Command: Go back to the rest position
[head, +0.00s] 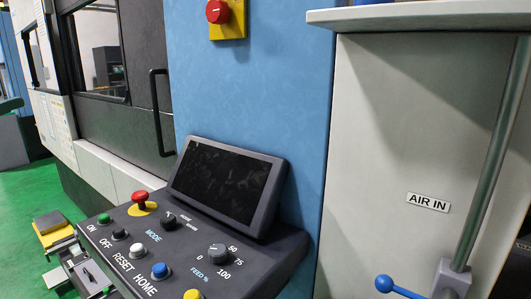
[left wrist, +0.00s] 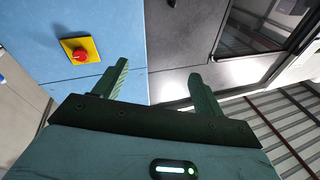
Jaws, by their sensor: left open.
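My left gripper (left wrist: 159,68) is open in the left wrist view. Its two dark green fingers are spread apart with nothing between them. Beyond them are the blue machine panel (left wrist: 105,25) and the dark machine door (left wrist: 185,35). I cannot make out the left gripper for sure in the head view. My right gripper is in neither view.
A control panel (head: 180,222) with a tilted screen (head: 222,180) juts out in front of the blue column (head: 275,75). A red knob on a yellow plate (head: 240,27) shows above. A pale cabinet (head: 385,150) with a blue-handled valve (head: 384,284) stands right. Green floor (head: 25,195) lies left.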

